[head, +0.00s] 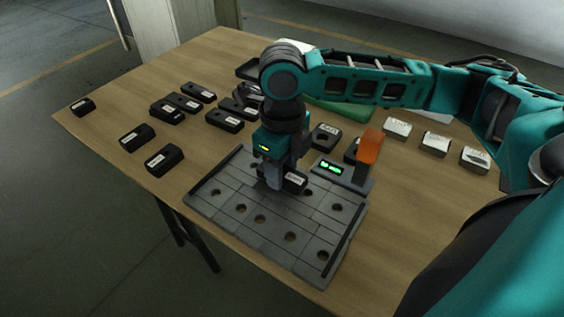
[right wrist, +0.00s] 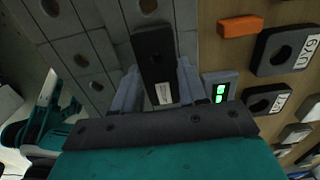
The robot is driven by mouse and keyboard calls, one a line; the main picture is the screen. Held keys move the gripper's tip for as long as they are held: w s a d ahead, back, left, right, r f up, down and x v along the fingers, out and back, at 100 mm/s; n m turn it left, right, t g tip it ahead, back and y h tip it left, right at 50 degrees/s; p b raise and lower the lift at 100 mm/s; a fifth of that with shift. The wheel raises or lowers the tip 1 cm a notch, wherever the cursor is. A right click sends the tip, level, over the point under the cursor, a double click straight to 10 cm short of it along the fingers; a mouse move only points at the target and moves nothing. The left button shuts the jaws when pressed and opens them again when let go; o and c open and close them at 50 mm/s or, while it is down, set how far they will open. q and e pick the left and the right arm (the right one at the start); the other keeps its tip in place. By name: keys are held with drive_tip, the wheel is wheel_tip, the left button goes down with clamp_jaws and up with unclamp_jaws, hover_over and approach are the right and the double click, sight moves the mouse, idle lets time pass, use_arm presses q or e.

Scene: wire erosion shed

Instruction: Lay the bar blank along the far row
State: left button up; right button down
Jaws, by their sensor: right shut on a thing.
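The bar blank is a black bar with a white label; its labelled end (head: 295,182) shows in the head view, and most of its length (right wrist: 153,50) shows in the right wrist view. My right gripper (head: 280,181) is shut on it, with a finger on each side (right wrist: 157,88). The bar is over the far part of the grey holed plate (head: 225,218), near the far edge. I cannot tell whether it touches the plate. The gripper hides part of the far row. My left gripper is not in view.
A small device with a green display (head: 330,167) and an orange block (head: 370,146) stand just right of the plate. Several black labelled blocks (head: 165,160) lie to the left and behind. White labelled blocks (head: 435,143) stand at right.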

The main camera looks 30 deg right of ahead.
drive_tip(key=c, duration=0.6)
unclamp_jaws()
drive_tip(key=shift+f, duration=0.1)
drive_tip(key=shift+r, duration=0.35)
wheel_tip(320, 180, up, 12)
drive_tip(key=p, duration=0.3)
drive_tip(key=shift+p, duration=0.35)
